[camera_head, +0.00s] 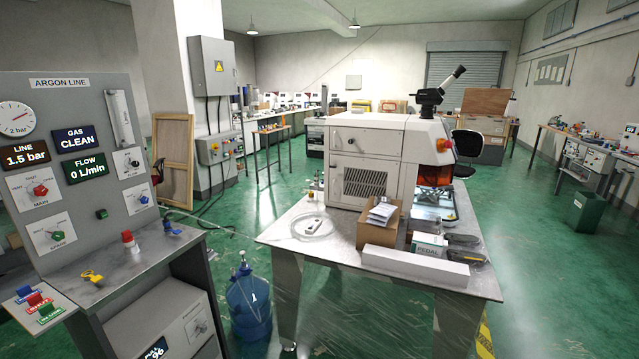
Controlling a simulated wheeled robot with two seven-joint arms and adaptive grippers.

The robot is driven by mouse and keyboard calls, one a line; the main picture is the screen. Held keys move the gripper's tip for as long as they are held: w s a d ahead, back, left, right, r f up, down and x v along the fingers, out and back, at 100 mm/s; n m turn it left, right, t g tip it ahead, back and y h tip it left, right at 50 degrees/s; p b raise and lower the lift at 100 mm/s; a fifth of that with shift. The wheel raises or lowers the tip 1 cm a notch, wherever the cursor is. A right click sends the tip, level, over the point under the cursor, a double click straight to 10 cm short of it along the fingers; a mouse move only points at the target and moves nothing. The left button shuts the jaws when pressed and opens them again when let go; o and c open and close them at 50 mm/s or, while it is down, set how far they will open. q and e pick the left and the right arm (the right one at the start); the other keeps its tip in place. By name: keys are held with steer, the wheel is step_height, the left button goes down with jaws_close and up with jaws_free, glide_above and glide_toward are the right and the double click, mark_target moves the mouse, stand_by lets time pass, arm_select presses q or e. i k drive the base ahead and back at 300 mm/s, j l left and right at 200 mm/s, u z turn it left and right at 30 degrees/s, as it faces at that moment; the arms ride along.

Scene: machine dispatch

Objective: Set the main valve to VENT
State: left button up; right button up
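The main valve (40,190) is a red knob on a white plate marked MAIN, on the left side of the grey ARGON LINE panel (85,115). The position words around it are too small to read surely, and I cannot tell where the knob points. Above it the line display (26,154) reads 1.5 bar, the gas display (76,139) reads CLEAN and the flow display (85,168) reads 0 L/min. A round gauge (15,118) sits at the panel's upper left. Neither of my grippers is in view.
Small fittings, including a red-topped one (129,240), stand on the shelf. A blue bottle (249,303) is on the floor beside the worktable (285,236).

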mark_target(41, 190)
steer(key=u, duration=1.65)
